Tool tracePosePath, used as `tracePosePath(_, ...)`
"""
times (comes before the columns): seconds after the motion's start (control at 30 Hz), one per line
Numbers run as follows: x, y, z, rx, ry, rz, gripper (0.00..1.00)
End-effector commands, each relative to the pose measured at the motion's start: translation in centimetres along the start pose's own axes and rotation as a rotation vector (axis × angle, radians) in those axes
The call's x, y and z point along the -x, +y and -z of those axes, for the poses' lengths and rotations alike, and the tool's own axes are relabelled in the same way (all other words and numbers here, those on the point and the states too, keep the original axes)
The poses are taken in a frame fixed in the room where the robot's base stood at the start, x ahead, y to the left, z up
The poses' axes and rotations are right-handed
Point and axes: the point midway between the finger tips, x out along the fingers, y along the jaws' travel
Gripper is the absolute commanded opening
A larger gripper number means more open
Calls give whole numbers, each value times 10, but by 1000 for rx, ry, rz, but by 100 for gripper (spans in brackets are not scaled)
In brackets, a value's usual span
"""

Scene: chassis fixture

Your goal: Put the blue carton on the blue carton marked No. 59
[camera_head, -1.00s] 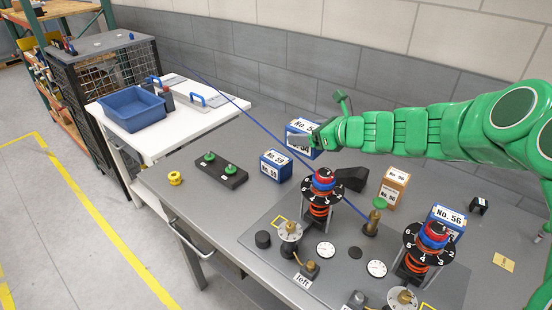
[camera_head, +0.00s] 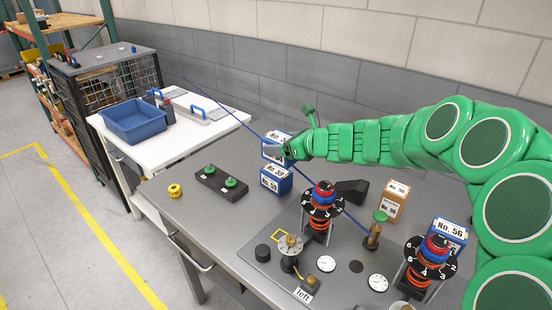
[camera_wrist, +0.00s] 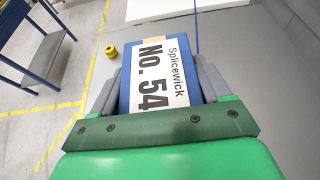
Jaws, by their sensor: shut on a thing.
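My gripper (camera_head: 289,149) is shut on a blue carton (camera_head: 270,151). In the wrist view this carton (camera_wrist: 160,75) shows a white label reading "Splicewick No. 54", with a grey finger on each side. The blue carton marked No. 59 (camera_head: 275,180) stands upright on the grey table. In the head view the held carton appears just above the No. 59 carton, its lower edge close to that carton's top. I cannot tell whether they touch. The No. 59 carton does not show in the wrist view.
A black box with green buttons (camera_head: 221,183) and a yellow ring (camera_head: 174,190) lie left of the cartons. A fixture with red and blue knobs (camera_head: 322,203) stands to the right. An orange carton (camera_head: 394,201) and a blue No. 56 carton (camera_head: 449,234) stand farther right.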

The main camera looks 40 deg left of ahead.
Motion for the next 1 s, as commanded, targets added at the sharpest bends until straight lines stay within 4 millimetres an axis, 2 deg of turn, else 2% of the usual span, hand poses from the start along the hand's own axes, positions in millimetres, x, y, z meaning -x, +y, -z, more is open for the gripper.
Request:
tracePosePath(0.27, -28, -20, 4, 1, 0, -2, 37)
tracePosePath(0.7, -69, -43, 36, -1, 1, -3, 37)
tracePosePath(1.0, -78, -48, 42, -1, 0, -2, 37)
